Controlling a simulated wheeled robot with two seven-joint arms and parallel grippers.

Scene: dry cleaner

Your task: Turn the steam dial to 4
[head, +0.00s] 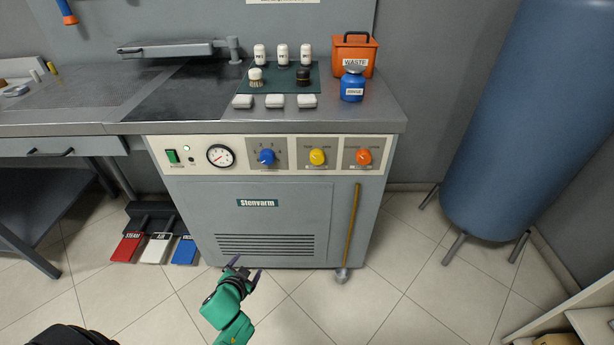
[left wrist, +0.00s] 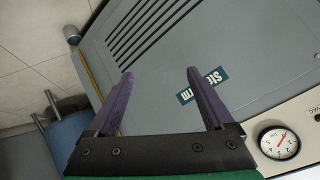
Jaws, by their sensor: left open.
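The blue steam dial (head: 266,157) is a knob on a grey plate with numbers around it, on the cream front panel of the machine. Its exact setting is too small to tell. My left gripper (head: 245,273) is low in front of the cabinet, below and left of the dial, well apart from it. In the left wrist view the left gripper (left wrist: 160,95) is open and empty, its purple fingers facing the grey cabinet front. The dial does not show in that view. My right gripper is not in view.
On the same panel are a green switch (head: 172,156), a pressure gauge (head: 220,155), a yellow knob (head: 317,156) and an orange knob (head: 363,156). A brass rod (head: 351,225) stands at the cabinet's right. Bottles, an orange waste bin (head: 354,55) and a blue can (head: 352,84) stand on top.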

